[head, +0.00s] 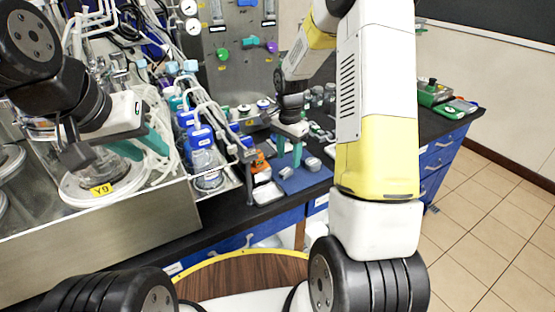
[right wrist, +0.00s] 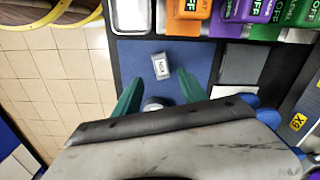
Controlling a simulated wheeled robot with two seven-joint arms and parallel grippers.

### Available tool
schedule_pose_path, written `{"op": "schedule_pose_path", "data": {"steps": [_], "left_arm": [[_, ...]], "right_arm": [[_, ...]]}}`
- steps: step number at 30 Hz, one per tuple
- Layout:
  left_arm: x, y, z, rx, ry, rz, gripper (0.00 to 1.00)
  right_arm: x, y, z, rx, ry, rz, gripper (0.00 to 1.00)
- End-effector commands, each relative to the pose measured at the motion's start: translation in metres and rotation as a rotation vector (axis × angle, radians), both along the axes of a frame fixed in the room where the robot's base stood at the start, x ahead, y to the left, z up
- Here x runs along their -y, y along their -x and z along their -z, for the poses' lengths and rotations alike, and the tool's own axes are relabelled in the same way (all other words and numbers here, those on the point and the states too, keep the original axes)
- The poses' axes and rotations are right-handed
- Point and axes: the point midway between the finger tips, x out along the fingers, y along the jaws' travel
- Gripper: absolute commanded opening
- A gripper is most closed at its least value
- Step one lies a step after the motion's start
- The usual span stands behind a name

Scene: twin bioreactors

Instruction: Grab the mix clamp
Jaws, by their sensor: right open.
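A small pale grey block (right wrist: 160,66) with a dark-lettered label lies on a blue mat (right wrist: 132,52). The label looks like MIX but is hard to read, so I take it as the mix clamp. In the head view the block (head: 285,173) is on the mat, its label unreadable. My right gripper (right wrist: 160,78) is open above it, with a green finger on either side, apart from it. In the head view the right gripper (head: 289,155) points down over the mat. My left gripper (head: 148,148) is open above a round vessel labelled Y9 (head: 102,189) in the steel tray.
A second small grey piece (head: 313,164) is on the mat. Orange (right wrist: 188,28), purple (right wrist: 247,10) and green (right wrist: 293,14) labelled blocks stand beside the mat. A white tray (head: 268,193) lies near the bench's front edge. Bottles with blue caps (head: 200,136) and tubing crowd the left.

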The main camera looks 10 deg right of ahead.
Motion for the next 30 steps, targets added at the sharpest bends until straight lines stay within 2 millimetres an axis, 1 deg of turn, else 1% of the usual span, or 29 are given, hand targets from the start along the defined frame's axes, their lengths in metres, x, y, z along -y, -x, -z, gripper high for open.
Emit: {"op": "schedule_pose_path", "data": {"steps": [6, 9, 13, 19, 23, 24, 26, 27, 30], "left_arm": [[0.0, 0.0, 0.0, 0.0, 0.0, 0.0, 0.36], [0.0, 0.0, 0.0, 0.0, 0.0, 0.0, 0.36], [0.0, 0.0, 0.0, 0.0, 0.0, 0.0, 0.36], [0.0, 0.0, 0.0, 0.0, 0.0, 0.0, 0.36], [0.0, 0.0, 0.0, 0.0, 0.0, 0.0, 0.36], [0.0, 0.0, 0.0, 0.0, 0.0, 0.0, 0.36], [0.0, 0.0, 0.0, 0.0, 0.0, 0.0, 0.36], [0.0, 0.0, 0.0, 0.0, 0.0, 0.0, 0.36], [0.0, 0.0, 0.0, 0.0, 0.0, 0.0, 0.36]], "right_arm": [[-0.002, -0.003, 0.033, -0.004, 0.0, -0.002, 0.49], [-0.002, -0.003, 0.045, -0.003, -0.001, -0.001, 0.49], [-0.002, -0.003, 0.051, 0.001, -0.001, -0.002, 0.49], [-0.002, -0.003, 0.051, 0.001, 0.0, -0.002, 0.49], [-0.002, -0.003, 0.051, 0.001, 0.0, -0.002, 0.24], [-0.002, -0.003, 0.051, 0.001, 0.0, -0.002, 0.16], [-0.002, -0.003, 0.051, 0.001, 0.0, -0.002, 0.04], [-0.002, -0.003, 0.051, 0.001, 0.0, -0.002, 0.0], [-0.002, -0.004, 0.051, 0.001, 0.0, -0.002, 0.0]]}}
